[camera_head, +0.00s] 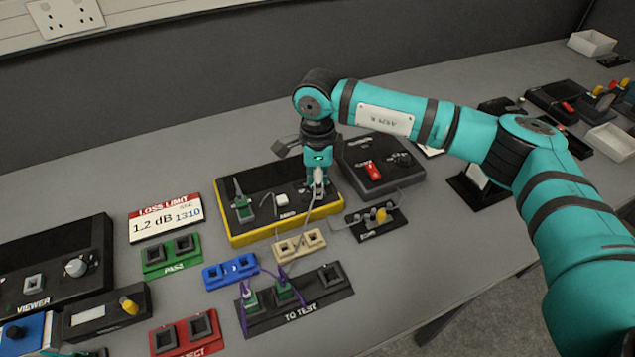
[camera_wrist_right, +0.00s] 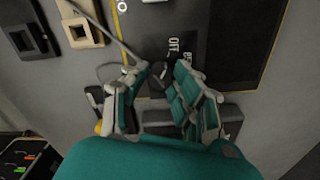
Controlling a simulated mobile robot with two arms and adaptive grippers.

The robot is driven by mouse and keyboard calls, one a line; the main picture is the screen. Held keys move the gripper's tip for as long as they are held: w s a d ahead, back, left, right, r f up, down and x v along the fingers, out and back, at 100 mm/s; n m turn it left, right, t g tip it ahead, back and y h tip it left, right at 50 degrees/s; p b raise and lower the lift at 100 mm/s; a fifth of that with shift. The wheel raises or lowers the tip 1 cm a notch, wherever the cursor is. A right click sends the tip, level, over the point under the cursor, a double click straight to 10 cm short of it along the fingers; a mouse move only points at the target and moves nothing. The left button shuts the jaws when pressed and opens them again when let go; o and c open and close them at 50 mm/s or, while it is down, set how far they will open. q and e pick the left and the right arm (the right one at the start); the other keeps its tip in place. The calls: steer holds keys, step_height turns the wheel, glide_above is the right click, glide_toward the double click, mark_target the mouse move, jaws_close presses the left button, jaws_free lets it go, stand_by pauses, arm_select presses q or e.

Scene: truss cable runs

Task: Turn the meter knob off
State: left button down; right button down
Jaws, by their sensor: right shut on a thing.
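The meter (camera_head: 262,182) is a black-faced unit with a yellow edge in the middle of the head view. It carries a green plug, a white square button and a knob at its right end. My right gripper (camera_head: 319,188) points down over that end and hides the knob in the head view. In the right wrist view the dark knob (camera_wrist_right: 157,84) shows between the fingers of my right gripper (camera_wrist_right: 160,76), which is shut on it. An "OFF" label (camera_wrist_right: 175,43) shows beside the knob. Only a teal sliver of my left arm shows at the bottom left.
A dark grey unit with a red switch (camera_head: 372,170) stands close right of the meter. A loss limit card (camera_head: 166,217) stands left.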

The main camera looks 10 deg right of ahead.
steer(key=shift+w+r, duration=0.1)
steer(key=shift+r, duration=0.05)
steer(key=c, duration=1.1)
jaws_free()
steer(key=shift+o, duration=0.2)
step_height(320, 180, up, 12)
